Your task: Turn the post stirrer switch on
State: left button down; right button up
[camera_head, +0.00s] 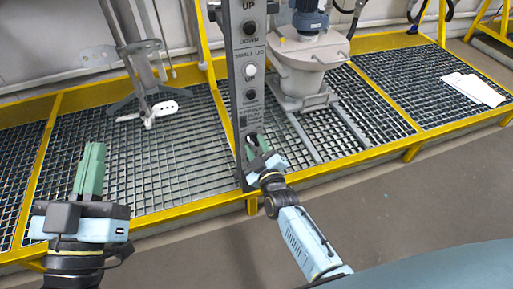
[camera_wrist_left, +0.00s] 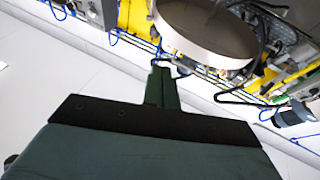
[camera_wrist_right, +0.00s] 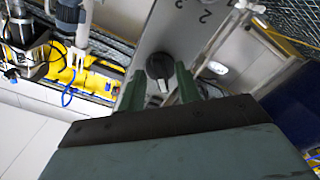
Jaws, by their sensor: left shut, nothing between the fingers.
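The grey metal post (camera_head: 236,115) stands upright at the platform's front edge. In the right wrist view a round black rotary switch (camera_wrist_right: 158,66) with a light pointer mark sits on the post's face (camera_wrist_right: 178,28), near printed numbers. My right gripper (camera_head: 258,146) is at the lower part of the post. Its two green fingers (camera_wrist_right: 162,84) are apart, one on each side of the switch; I cannot tell whether they touch it. In the head view the gripper hides the switch. My left gripper (camera_head: 93,150) is shut and empty at the left, away from the post; its fingers show together in the left wrist view (camera_wrist_left: 160,85).
Yellow rails (camera_head: 180,212) edge the grating. White sheets (camera_head: 474,88) lie at right. The front floor is clear.

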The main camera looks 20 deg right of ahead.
jog(key=shift+c, duration=0.3)
grip_shut()
